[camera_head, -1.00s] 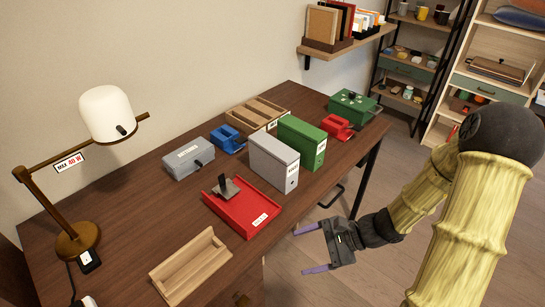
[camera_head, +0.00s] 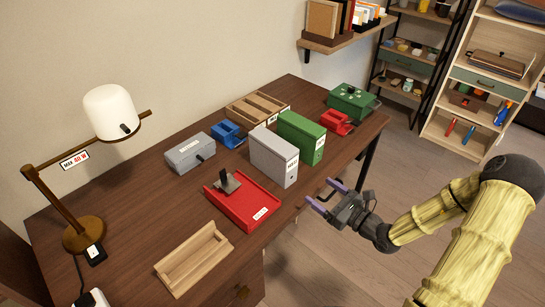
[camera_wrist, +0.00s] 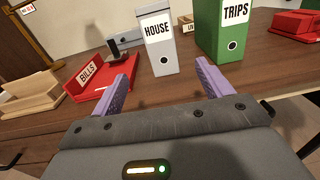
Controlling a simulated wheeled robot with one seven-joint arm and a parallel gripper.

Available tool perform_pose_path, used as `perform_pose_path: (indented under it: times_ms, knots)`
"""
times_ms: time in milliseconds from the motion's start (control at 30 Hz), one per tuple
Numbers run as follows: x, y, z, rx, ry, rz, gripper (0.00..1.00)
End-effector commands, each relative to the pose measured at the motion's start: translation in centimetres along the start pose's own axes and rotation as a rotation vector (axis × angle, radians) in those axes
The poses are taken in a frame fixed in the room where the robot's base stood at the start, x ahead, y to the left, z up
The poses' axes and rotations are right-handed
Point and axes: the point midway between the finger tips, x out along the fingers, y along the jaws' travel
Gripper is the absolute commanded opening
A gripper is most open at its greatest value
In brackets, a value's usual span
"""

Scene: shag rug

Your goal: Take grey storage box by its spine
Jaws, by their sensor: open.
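The grey storage box (camera_head: 273,157) stands upright on the dark desk, beside a green box file (camera_head: 302,138). Its narrow spine faces the front edge of the desk; in the wrist view the box (camera_wrist: 158,48) carries a white "HOUSE" label with a round hole below. My gripper (camera_head: 325,192) is open and empty at the desk's front edge, a short way in front of the box and apart from it. In the wrist view its two purple fingers point towards the box, which appears between them. The box's far side is hidden.
A red tray (camera_head: 242,203) marked "BILLS" lies left of the box. A lower grey box (camera_head: 190,153) and a blue item (camera_head: 227,134) stand behind. A red item (camera_head: 336,122) and a green case (camera_head: 351,102) are at the right. A wooden tray (camera_head: 194,259) is nearer.

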Motion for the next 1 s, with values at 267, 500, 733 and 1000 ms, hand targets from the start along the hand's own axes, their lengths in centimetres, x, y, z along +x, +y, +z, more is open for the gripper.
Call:
perform_pose_path:
  times_ms: [267, 500, 733, 1000]
  knots:
    - [5.0, 0.1, 0.0, -0.002, -0.001, 0.005, 0.78]
    - [9.2, 0.1, 0.0, -0.001, -0.001, 0.004, 0.78]
    - [11.0, 0.1, 0.0, 0.000, 0.001, 0.002, 0.78]
    - [11.1, 0.2, 0.0, 0.000, 0.001, 0.004, 0.78]
